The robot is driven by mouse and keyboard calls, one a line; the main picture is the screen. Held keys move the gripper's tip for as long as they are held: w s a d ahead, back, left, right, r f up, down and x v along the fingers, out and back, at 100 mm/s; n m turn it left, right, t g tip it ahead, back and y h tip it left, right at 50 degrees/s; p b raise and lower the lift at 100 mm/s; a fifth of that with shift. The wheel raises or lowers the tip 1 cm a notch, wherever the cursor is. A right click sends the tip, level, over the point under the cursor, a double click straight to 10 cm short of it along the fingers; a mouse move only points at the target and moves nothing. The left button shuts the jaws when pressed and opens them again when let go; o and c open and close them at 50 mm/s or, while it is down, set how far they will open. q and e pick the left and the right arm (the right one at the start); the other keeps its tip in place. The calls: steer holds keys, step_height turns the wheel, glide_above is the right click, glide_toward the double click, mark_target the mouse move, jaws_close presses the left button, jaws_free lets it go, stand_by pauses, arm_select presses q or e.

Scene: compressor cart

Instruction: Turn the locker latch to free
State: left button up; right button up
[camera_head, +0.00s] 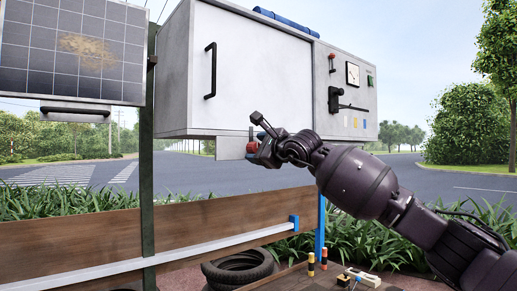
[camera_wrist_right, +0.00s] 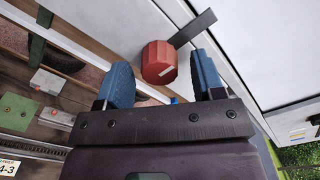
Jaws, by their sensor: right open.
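The locker is a pale grey box with a white door (camera_head: 255,70) and a black vertical handle (camera_head: 210,70). Its latch, a red knob (camera_wrist_right: 159,62) with a white mark, sits by the door's lower edge, with a dark flat bar (camera_wrist_right: 192,28) beside it. The red knob also shows in the head view (camera_head: 251,147), partly hidden by my right gripper (camera_head: 257,148). In the wrist view my right gripper (camera_wrist_right: 159,60) is open, its blue fingers on either side of the knob with visible gaps. My left gripper is not in view.
A solar panel (camera_head: 72,52) stands at left. Below are a wooden board (camera_head: 80,245), tyres (camera_head: 240,268) and small items on a bench.

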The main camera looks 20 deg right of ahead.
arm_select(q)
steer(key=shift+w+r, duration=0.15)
arm_select(e)
steer(key=shift+c, duration=0.5)
steer(key=c, duration=0.8)
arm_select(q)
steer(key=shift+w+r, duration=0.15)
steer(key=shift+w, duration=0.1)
